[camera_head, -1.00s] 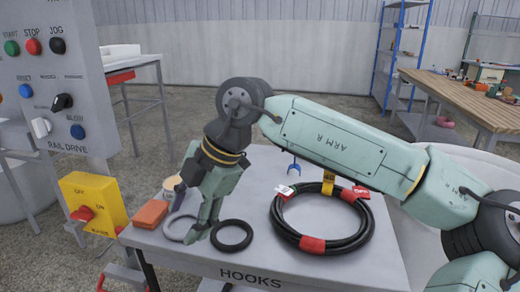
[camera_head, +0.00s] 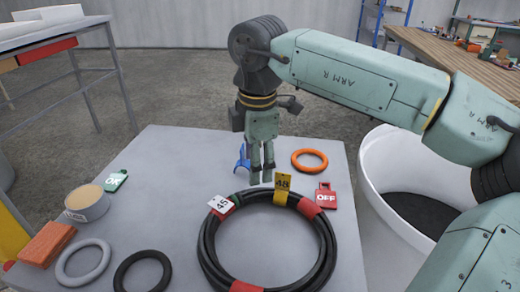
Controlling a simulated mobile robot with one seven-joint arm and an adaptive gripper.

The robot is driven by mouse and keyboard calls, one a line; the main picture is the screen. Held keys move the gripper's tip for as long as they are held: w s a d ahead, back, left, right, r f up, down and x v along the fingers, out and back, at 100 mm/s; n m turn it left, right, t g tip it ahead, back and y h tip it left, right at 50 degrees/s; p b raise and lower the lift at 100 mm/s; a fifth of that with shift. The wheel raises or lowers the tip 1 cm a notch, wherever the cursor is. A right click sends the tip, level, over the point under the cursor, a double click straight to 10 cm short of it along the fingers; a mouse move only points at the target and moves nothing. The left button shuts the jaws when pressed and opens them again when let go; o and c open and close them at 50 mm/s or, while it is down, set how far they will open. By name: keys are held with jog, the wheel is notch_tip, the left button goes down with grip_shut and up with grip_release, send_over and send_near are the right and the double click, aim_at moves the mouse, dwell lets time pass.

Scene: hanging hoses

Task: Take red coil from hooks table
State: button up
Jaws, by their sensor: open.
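A black hose coil (camera_head: 206,245) with red bands (camera_head: 309,208) lies flat on the grey table (camera_head: 180,195); no all-red coil shows. A white tag marked 45 (camera_head: 222,206) and a yellow tag marked 48 (camera_head: 284,188) are on its far side. My gripper (camera_head: 261,179) points down, open and empty, just beyond the coil's far rim in the picture. Its fingers look close together, and its height above the table is hard to tell. The coil's near edge runs out of view.
An orange ring (camera_head: 309,151), a red OFF tag (camera_head: 326,197) and a blue piece (camera_head: 243,158) lie near the gripper. Grey (camera_head: 82,263) and black (camera_head: 142,256) rings, a tin (camera_head: 87,204), an orange block (camera_head: 46,244) and a green tag (camera_head: 115,181) lie left. A white tub (camera_head: 376,170) stands right.

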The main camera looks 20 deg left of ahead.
aim_at(254, 191)
jog(key=f, duration=0.3)
jog(key=f+p, duration=0.1)
jog(key=f, duration=0.2)
jog(key=a+f, duration=0.1)
jog(key=f, duration=0.2)
jog(key=shift+w+f, duration=0.3)
jog(key=shift+f, duration=0.05)
jog(key=shift+c, duration=0.3)
grip_shut()
jog(key=c, duration=0.6)
grip_release()
grip_shut()
jog(key=shift+w+r, duration=0.15)
